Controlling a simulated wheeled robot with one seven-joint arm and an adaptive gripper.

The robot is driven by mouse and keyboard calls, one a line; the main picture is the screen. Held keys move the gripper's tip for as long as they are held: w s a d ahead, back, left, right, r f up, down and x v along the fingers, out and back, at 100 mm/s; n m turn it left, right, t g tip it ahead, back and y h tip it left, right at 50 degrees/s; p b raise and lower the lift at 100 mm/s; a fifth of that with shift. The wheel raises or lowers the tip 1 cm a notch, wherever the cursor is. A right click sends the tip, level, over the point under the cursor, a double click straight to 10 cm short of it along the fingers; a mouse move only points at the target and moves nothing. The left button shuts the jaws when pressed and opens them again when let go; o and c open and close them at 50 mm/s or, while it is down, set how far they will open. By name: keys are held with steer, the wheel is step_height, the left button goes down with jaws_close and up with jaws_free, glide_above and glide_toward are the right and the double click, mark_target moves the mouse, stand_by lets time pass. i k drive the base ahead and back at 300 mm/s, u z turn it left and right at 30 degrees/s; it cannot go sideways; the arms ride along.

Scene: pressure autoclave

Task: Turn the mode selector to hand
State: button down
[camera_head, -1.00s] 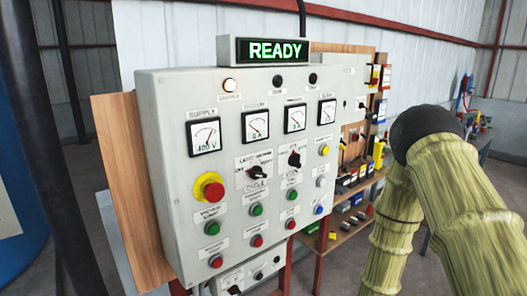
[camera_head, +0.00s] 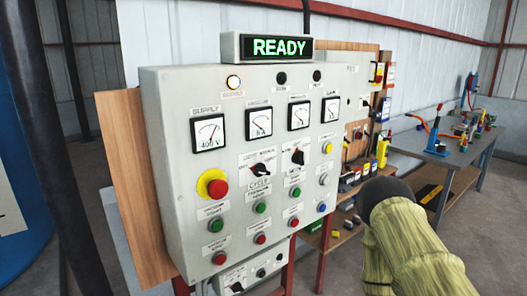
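The grey control panel (camera_head: 165,150) stands in front of me with a lit READY sign (camera_head: 279,47) on top. Two black rotary selectors sit at its middle: a left one (camera_head: 260,169) above the word CYCLE and a right one (camera_head: 297,156). Their small position labels are too blurred to read fully, so I cannot tell which is the mode selector. The left knob's pointer lies nearly level; the right knob's stands nearly upright. A jointed, covered arm with a dark rounded joint shows at the lower right, apart from the panel. No gripper fingers are in view.
A red emergency button (camera_head: 218,188) on a yellow ring and several coloured push buttons surround the selectors. Meters (camera_head: 208,133) line the upper panel. Behind at right are a tool shelf and a workbench (camera_head: 445,150). Open floor lies at the far right.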

mark_target(298, 157)
steer(key=z, duration=1.25)
steer(key=k, duration=0.85)
steer(key=u, duration=1.2)
steer(key=i, duration=0.5)
steer(key=u, duration=0.05)
